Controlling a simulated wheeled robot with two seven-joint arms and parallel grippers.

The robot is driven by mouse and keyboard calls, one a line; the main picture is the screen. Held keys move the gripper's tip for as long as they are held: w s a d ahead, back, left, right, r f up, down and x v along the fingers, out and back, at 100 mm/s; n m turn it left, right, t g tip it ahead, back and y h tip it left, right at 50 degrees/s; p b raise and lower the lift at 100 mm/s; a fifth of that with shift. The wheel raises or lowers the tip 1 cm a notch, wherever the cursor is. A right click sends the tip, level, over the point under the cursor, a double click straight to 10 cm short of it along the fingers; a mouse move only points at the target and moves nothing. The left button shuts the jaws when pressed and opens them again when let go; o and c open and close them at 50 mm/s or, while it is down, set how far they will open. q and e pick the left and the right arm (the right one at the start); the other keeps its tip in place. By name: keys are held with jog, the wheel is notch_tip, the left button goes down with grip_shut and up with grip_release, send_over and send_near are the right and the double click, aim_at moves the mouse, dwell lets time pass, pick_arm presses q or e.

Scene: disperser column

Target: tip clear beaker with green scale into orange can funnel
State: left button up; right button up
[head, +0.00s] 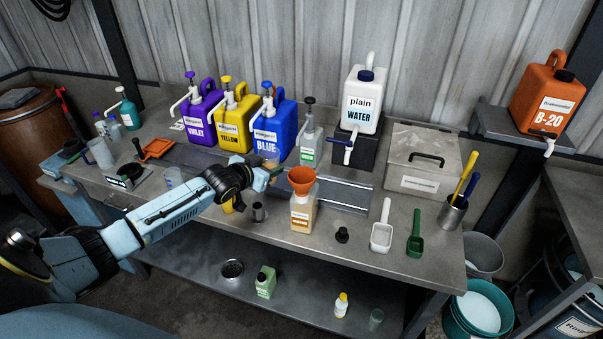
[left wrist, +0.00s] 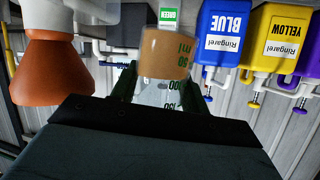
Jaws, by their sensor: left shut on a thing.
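The can with the orange funnel (head: 302,180) is a cream can (head: 303,217) standing on the bench, with the funnel in its top. The funnel also shows at the left of the left wrist view (left wrist: 48,68), which is upside down. My left gripper (head: 267,176) is just left of the funnel, at about its rim height. It is shut on the clear beaker (left wrist: 165,62), which has scale marks and holds an orange-brown liquid. In the head view the gripper largely hides the beaker, so its tilt is hard to tell. My right gripper is not in view.
Violet, yellow and blue (head: 274,124) pump canisters stand behind the arm.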

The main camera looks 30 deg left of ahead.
aim_at(274, 165)
pick_arm(q)
jog(key=shift+d, duration=0.2)
jog(key=shift+w+d+r+m+y, duration=0.2)
jog(key=shift+d+m+y, duration=0.25)
jog(key=shift+m, duration=0.25)
jog(key=shift+s+d+r+m+y+b, duration=0.3)
jog(key=shift+m+b, duration=0.2)
jog(key=shift+b, duration=0.3)
jog(key=shift+w+d, duration=0.15)
jog(key=shift+d, duration=0.05)
jog(key=shift+w+d+r+m+y+b, duration=0.1)
jog(key=shift+d+r+m+y+b, duration=0.05)
jog(key=shift+r+m+y+b, duration=0.15)
jog(key=r+m, duration=0.1)
jog(key=r+m+y, duration=0.1)
jog(key=r, duration=0.1)
jog(key=d+r+m+t+b, duration=0.1)
jog(key=r, duration=0.1)
jog(key=shift+d+y, duration=0.1)
jog(key=shift+y, duration=0.25)
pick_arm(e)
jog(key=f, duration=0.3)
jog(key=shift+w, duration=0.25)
